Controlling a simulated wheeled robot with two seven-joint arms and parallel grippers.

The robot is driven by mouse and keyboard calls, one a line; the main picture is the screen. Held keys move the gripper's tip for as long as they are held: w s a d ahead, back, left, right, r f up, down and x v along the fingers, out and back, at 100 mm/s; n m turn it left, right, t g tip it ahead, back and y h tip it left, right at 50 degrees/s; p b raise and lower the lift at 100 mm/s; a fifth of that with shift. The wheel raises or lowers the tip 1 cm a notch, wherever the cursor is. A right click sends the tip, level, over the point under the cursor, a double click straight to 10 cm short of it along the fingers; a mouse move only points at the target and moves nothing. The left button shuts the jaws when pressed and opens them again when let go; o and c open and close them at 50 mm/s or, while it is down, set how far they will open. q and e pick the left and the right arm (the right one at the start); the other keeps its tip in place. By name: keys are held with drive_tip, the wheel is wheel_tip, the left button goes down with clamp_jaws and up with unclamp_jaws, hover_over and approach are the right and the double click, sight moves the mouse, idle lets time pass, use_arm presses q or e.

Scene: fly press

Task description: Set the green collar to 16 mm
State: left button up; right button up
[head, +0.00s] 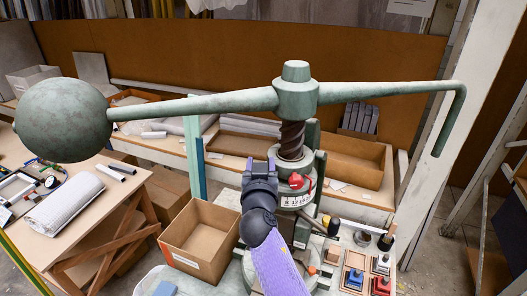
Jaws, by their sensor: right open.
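The fly press has a green cross arm (374,90) with a big green ball (64,120) at its left end and a bent handle at its right. A dark screw (291,139) runs down from its hub. Below the screw is the grey-green collar (284,188), with a red piece (297,181) on it. A white number band (297,201) runs round it, too small to read surely. My right gripper (260,168) is open and empty, just left of the collar and screw. Its wrist hides part of the press. My left gripper is out of view.
An open cardboard box (197,241) stands left of my right arm. Small coloured blocks in trays (355,271) and a dark-handled tool (387,238) lie at the right. A side table (75,225) with a white roll (65,203) is at the left. A white post (452,130) stands at the right.

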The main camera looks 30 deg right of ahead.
drive_tip(key=shift+d, duration=0.1)
drive_tip(key=shift+s, duration=0.1)
drive_tip(key=c, duration=0.4)
clamp_jaws()
idle(0.9)
